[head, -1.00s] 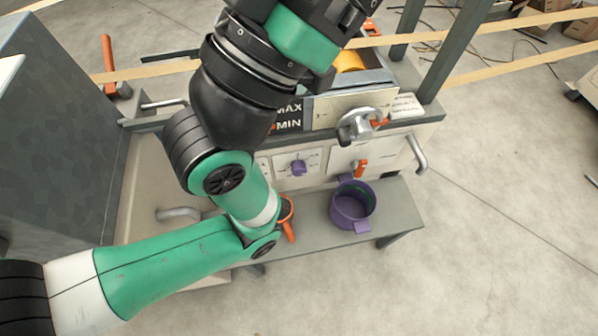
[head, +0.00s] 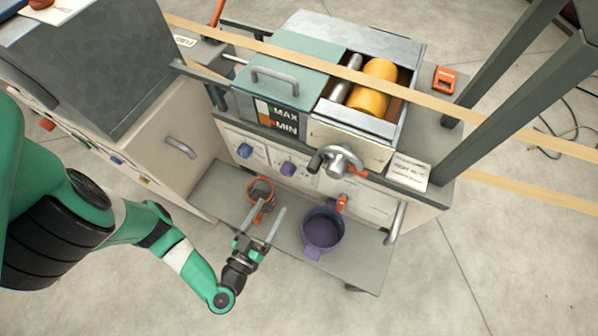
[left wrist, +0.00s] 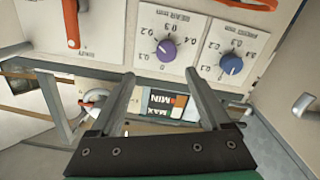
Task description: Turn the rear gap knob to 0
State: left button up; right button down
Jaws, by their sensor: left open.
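The rear gap knob is the purple knob (head: 288,169) on the white front panel of the machine. In the left wrist view the purple knob (left wrist: 166,50) sits on a dial marked from 0 to 0.4 under upside-down REAR lettering. Its exact setting is too small to tell. My left gripper (head: 265,208) is open and empty, in front of and below the panel, apart from the knob. Its fingers (left wrist: 160,73) point toward the panel in the left wrist view, with the purple knob beyond the gap between them. My right gripper is not in view.
A blue knob (head: 245,151) sits left of the purple one. A metal hand crank (head: 338,160) juts out at the right. An orange cup (head: 261,188) and a purple pot (head: 322,229) stand on the low shelf (head: 221,190). Tan straps cross above the machine.

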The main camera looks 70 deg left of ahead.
aim_at(286, 174)
pick_arm(q)
jog(key=b+x, duration=0.1)
jog(key=x, duration=0.2)
jog(key=b+x, duration=0.1)
jog(key=x, duration=0.3)
jog(key=s+a+b+x, duration=0.1)
jog(key=b+x, duration=0.1)
jog(key=x, duration=0.1)
jog(key=shift+w+a+f, duration=0.1)
jog(key=shift+w+f, duration=0.05)
jog(key=shift+f, duration=0.05)
jog(key=shift+w+a+r, duration=0.15)
jog(key=shift+w+a, duration=0.25)
jog(key=shift+w, duration=0.1)
grip_shut()
